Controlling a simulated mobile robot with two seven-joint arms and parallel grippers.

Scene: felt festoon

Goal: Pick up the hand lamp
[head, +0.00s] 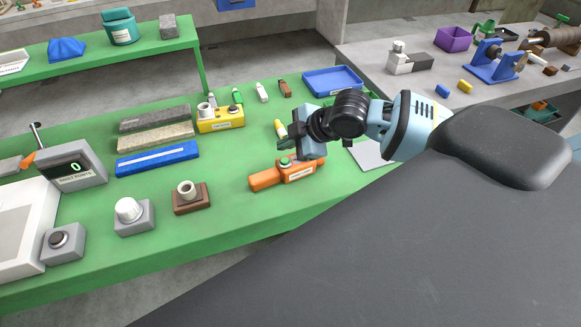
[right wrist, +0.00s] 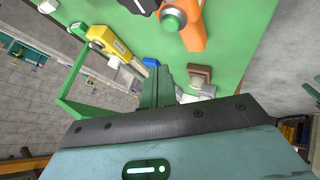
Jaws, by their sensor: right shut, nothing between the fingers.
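An orange, long, low thing (head: 268,179) with a pale label and a round green button lies near the front edge of the green table. It looks like the hand lamp, but its label is too small to read. It also shows at the top of the right wrist view (right wrist: 193,32). My right gripper (head: 308,150) is just above and behind its right end, shut and empty, and hides part of that end. In the right wrist view the shut fingers (right wrist: 159,85) point into the picture, apart from the orange thing. My left gripper is not in view.
A brown block with a ring (head: 191,197), a grey box with a white knob (head: 134,215) and a blue bar (head: 157,159) stand to the left. A yellow box (head: 220,120) and a blue tray (head: 332,81) lie behind. The green table (head: 240,215) is bare in front.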

